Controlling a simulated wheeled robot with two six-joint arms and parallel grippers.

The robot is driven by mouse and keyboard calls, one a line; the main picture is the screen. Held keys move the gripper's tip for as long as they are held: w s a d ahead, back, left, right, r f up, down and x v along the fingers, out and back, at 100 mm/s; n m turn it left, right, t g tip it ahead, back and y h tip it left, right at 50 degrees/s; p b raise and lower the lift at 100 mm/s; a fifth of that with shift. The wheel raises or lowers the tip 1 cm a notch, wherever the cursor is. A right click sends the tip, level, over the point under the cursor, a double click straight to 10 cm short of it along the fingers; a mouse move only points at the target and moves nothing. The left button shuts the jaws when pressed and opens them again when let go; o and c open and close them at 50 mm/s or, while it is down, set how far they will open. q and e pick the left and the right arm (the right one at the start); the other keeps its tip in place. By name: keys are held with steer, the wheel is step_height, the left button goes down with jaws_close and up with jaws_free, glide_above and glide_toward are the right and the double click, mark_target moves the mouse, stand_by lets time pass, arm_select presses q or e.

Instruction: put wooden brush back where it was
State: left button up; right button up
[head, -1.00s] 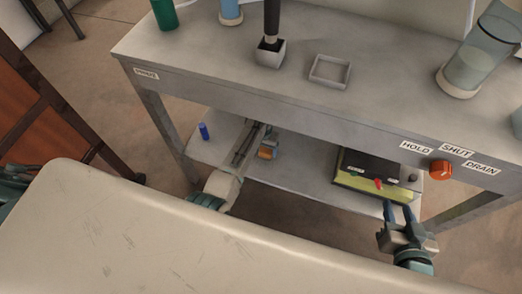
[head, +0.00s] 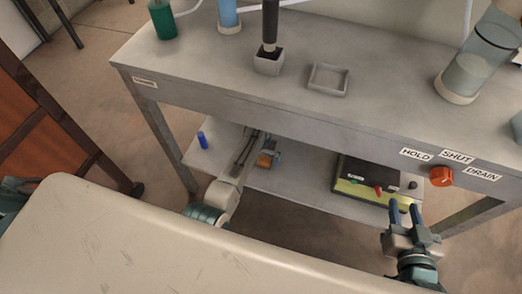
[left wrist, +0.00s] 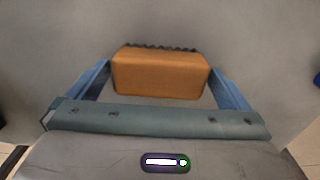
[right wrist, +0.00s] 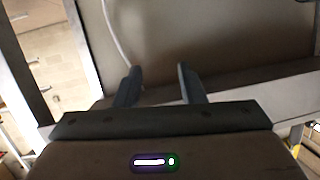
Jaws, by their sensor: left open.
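The wooden brush (head: 264,161) is an orange-brown block on the lower shelf (head: 310,186) of the grey bench. In the left wrist view the brush (left wrist: 160,75) shows its wooden body and a row of dark bristles along its far edge. My left gripper (left wrist: 160,82) is open, its blue fingers on either side of the brush; small gaps seem to remain. In the head view my left gripper (head: 270,156) is small and partly hidden at the brush. My right gripper (head: 405,213) is open and empty in front of the shelf's right end.
A black-and-yellow box (head: 373,186) stands on the lower shelf to the right, and a blue cylinder (head: 202,139) at its left end. On the bench top are an empty square tray (head: 328,79), a small holder (head: 269,61) with a dark-handled tool, and a glass cylinder (head: 474,66).

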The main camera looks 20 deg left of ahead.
arm_select(q)
step_height(320, 180, up, 6)
steer(key=shift+f+p, duration=0.1)
steer(key=shift+p, duration=0.85)
step_height(320, 180, up, 6)
steer(key=p, duration=0.1)
steer(key=s+a+f+t, duration=0.1)
steer(key=s+a+t, duration=0.4)
steer(key=s, duration=0.8)
steer(key=s+a+r+t+h, duration=0.1)
steer(key=s+r+t, duration=0.2)
steer(key=s+r, duration=0.9)
steer(key=shift+s+a+r, duration=0.3)
steer(key=shift+s+r, duration=0.1)
steer(key=shift+s, duration=0.75)
arm_select(e)
steer(key=s+f+g, duration=0.5)
steer(key=s+g, duration=0.1)
steer(key=g, duration=0.1)
steer(key=shift+s+f, duration=0.3)
steer(key=shift+s, duration=0.1)
steer(key=shift+w, duration=0.1)
